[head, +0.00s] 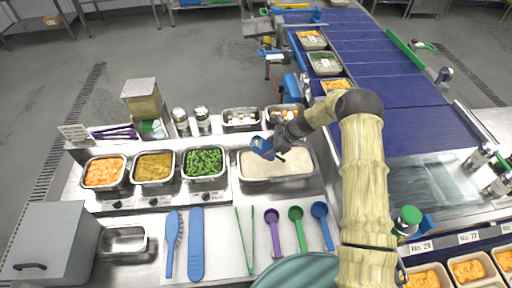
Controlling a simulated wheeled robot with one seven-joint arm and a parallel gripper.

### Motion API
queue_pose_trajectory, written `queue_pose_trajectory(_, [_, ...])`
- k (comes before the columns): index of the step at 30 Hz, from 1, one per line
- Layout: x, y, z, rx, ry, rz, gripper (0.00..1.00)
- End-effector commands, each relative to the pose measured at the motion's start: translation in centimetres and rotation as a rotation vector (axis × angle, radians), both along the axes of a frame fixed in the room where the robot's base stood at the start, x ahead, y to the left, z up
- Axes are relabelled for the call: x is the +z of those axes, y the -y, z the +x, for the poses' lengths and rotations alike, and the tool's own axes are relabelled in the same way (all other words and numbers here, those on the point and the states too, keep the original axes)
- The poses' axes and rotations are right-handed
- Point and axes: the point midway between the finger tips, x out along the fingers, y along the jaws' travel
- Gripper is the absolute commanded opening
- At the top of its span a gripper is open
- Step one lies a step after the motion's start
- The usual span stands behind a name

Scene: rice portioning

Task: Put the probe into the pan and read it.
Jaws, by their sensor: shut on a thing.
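My gripper (284,141) is above the back part of a steel pan (243,176) filled with pale rice (295,163). It is shut on a blue handheld device, which looks like the probe (262,148). The probe's blue body sticks out to the left of the jaws, over the pan's back left part. A small dark part shows below the jaws against the rice; I cannot tell whether it is a fingertip or the probe's stem, or whether it touches the rice. No reading can be made out on the probe.
Pans of orange food (104,171), brown food (154,167) and green vegetables (204,162) stand left of the rice. Utensils, including a blue spatula (196,245), lie in front. Seasoning shakers (202,120) stand behind. A blue conveyor (370,65) with filled trays runs at the right.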

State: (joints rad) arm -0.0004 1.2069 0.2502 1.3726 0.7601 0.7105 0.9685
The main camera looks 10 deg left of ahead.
Motion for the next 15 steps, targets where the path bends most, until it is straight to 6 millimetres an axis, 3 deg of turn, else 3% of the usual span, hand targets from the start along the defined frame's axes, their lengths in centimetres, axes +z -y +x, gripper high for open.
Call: queue_pose_trajectory(15, [4.5, 0.0, 0.0, 0.0, 0.0, 0.001, 0.28])
